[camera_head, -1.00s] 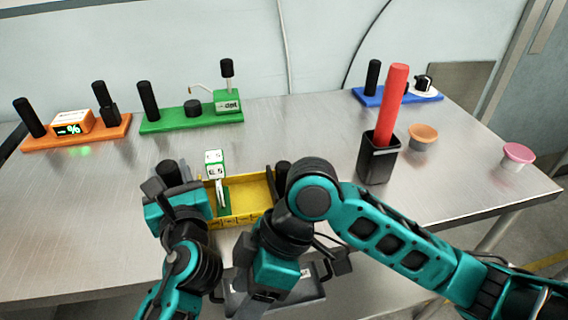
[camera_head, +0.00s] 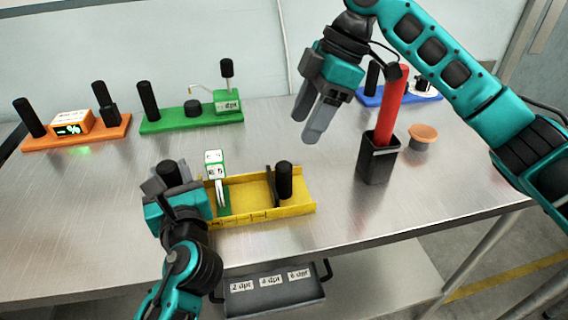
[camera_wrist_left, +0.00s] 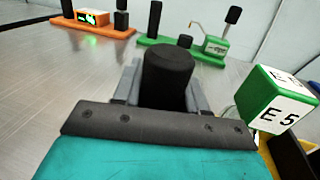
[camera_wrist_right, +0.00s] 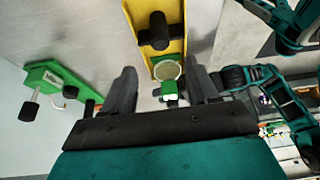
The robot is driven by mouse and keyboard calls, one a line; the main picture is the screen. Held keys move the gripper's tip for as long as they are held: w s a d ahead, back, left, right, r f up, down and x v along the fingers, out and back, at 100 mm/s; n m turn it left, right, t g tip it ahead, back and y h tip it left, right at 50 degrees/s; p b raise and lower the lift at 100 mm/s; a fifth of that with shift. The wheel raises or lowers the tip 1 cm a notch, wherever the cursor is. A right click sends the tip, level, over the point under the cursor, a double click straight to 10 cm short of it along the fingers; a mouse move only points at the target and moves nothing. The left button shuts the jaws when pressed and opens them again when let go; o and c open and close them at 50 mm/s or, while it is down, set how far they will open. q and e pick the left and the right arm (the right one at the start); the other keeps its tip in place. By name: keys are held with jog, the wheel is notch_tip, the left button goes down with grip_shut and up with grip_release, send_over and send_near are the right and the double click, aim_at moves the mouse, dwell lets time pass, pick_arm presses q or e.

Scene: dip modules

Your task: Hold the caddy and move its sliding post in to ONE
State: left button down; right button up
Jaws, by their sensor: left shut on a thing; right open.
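The yellow caddy (camera_head: 245,190) is an open trough near the front edge of the table. A black post (camera_head: 285,180) stands upright near its right end, with a thin dark plate (camera_head: 270,187) just left of it. A green-and-white block (camera_head: 214,165) stands at its left part; its face reads E 5 in the left wrist view (camera_wrist_left: 283,115). My left gripper (camera_head: 168,174) is shut on the black grip (camera_wrist_left: 167,75) at the caddy's left end. My right gripper (camera_head: 309,124) is open and empty, raised above and behind the caddy's right end.
A black holder (camera_head: 378,165) with a red rod (camera_head: 392,110) and an orange cup (camera_head: 423,136) stand to the right. Orange (camera_head: 80,137), green (camera_head: 190,123) and blue (camera_head: 430,97) modules line the back. A grey drawer (camera_head: 272,299) is below the front edge.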

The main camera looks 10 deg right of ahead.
aim_at(284, 164)
jog(key=x, duration=1)
jog(key=shift+a+f, duration=0.2)
jog(key=shift+f, duration=0.05)
jog(key=shift+c, duration=0.4)
grip_shut()
